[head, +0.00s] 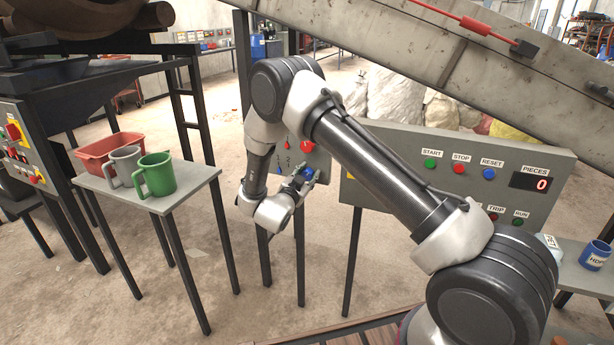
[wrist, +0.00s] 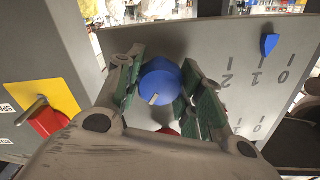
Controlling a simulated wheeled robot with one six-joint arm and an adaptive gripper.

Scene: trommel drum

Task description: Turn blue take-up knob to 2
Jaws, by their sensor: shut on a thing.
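The blue take-up knob (wrist: 160,76) sits between the two green-padded fingers of my gripper (wrist: 160,90) in the wrist view. My gripper is shut on it; a pale mark shows on the knob's lower face. A blue pointer (wrist: 269,45) stands at the right on the grey panel (wrist: 195,40), by a scale of ticks marked 0, 1 and 2. Its tip is near the tick of the 1. In the head view the blue knob (head: 307,172) shows small at my gripper (head: 302,180), low on the panel, partly hidden by the fingers.
In the wrist view a red knob with a lever on a yellow plate (wrist: 40,112) is at the left. In the head view a red knob (head: 307,145) is above the blue one. A table (head: 205,180) with mugs and a red bin stands left; a START/STOP panel (head: 400,165) is right.

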